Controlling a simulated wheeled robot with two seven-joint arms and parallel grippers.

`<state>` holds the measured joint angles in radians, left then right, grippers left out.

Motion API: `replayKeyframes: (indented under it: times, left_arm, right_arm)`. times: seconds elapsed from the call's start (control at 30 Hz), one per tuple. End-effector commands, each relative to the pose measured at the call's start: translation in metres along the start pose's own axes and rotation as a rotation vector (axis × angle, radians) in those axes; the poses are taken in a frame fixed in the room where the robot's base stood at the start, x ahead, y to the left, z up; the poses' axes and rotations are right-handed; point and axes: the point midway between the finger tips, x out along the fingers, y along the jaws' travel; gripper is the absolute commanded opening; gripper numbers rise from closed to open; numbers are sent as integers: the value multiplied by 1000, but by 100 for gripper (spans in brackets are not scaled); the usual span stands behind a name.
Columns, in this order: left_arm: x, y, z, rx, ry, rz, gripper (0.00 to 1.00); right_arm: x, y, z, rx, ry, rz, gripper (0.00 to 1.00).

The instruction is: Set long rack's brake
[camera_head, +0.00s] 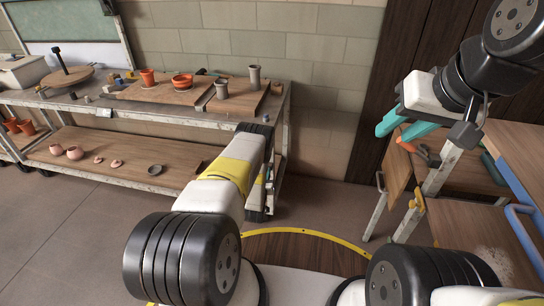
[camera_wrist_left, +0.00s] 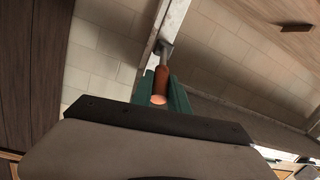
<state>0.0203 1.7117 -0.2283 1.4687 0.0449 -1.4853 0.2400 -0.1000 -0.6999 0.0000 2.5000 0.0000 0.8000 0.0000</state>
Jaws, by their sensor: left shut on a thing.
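In the left wrist view my left gripper (camera_wrist_left: 160,78) has green fingers shut on an orange-brown handle (camera_wrist_left: 161,70). The handle joins a grey metal piece on a pale post (camera_wrist_left: 172,25), apparently the brake lever. My right gripper (camera_head: 403,124) is open, with its teal fingers apart, above the rack at right.
Pots and boards stand on the long rack's top shelf, and small pieces lie on its lower shelf. At right is another rack (camera_head: 398,170) with wooden boards and an orange handle (camera_head: 411,146) near my right fingers. Floor (camera_head: 60,225) is clear at front left.

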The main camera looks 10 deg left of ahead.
Motion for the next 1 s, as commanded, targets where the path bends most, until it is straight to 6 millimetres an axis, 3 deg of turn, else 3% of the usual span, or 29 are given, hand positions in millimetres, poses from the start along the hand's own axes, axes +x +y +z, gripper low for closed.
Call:
replayKeyframes:
  times: [0.33,0.37,0.47,0.8,1.0]
  left_arm:
    - [-1,-1,2,-1,-2,-1,0]
    - [-1,-1,2,-1,-3,-1,22]
    - [-1,-1,2,-1,-2,-1,41]
    - [-2,0,2,-1,-1,0,41]
    - [-27,-1,2,-1,-4,-1,41]
  right_arm:
    - [0,0,0,0,0,0,36]
    - [0,0,0,0,0,0,36]
    - [0,0,0,0,0,0,36]
    - [0,0,0,0,0,0,36]
    - [0,0,0,0,0,0,36]
